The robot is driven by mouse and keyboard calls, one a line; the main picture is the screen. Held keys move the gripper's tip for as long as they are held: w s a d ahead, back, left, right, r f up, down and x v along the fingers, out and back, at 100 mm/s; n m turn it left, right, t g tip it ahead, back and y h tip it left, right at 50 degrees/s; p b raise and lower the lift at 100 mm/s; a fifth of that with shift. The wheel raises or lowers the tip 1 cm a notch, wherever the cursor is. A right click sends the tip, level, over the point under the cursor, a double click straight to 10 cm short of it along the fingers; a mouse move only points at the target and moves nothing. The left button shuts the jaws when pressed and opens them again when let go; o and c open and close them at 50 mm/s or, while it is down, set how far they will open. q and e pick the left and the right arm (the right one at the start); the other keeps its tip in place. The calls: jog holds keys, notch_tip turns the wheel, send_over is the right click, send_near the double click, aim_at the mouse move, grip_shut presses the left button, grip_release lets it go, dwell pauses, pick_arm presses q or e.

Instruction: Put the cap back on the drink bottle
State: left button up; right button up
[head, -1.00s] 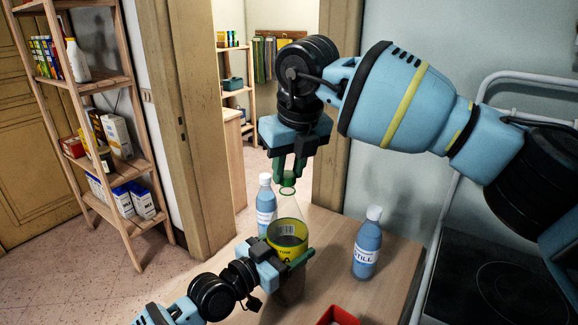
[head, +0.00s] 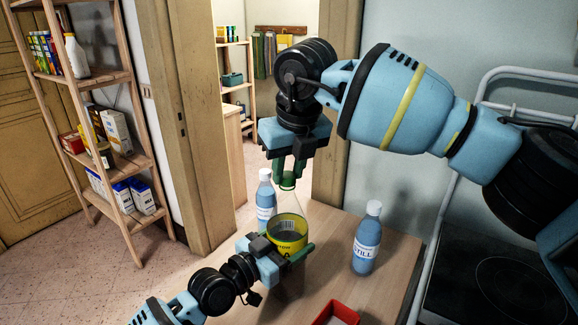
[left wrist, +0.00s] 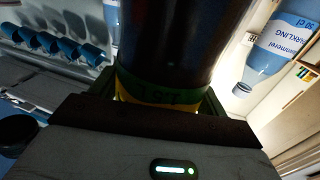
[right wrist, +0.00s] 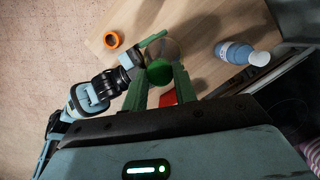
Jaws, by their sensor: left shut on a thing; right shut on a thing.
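My right gripper (head: 288,178) points down over the bottle's mouth and is shut on the green cap (right wrist: 158,72). The cap is at the top of the neck, in line with it. In the head view the fingers partly hide it, so I cannot tell whether it is seated.
A blue water bottle (head: 265,203) stands behind the drink bottle, and a blue STILL bottle (head: 367,240) stands to its right. A red box (head: 336,314) is at the front of the wooden table (head: 395,285).

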jog(key=m, duration=0.3)
jog(key=m+h, duration=0.1)
jog(key=m, duration=0.1)
jog(key=shift+a+m+h, duration=0.2)
jog(key=shift+m+h, duration=0.1)
jog(key=shift+m, duration=0.1)
jog(key=m, duration=0.3)
jog(key=shift+a+m+h, duration=0.1)
jog(key=shift+m+h, duration=0.2)
jog(key=shift+h, duration=0.1)
jog(key=m+h, duration=0.1)
jog(key=m, duration=0.2)
jog(key=shift+w+a+m, duration=0.1)
jog(key=shift+m, duration=0.3)
jog(key=m, duration=0.3)
jog(key=m+g+h, duration=0.1)
jog(key=m, duration=0.1)
jog(key=shift+w+a+m+g, duration=0.1)
jog(key=shift+m+g, duration=0.2)
jog(key=shift+m, duration=0.1)
jog(key=m, duration=0.3)
jog(key=shift+g, duration=0.4)
jog(key=o, duration=0.9)
jog(key=shift+o, duration=0.2)
jog(key=shift+c, duration=0.2)
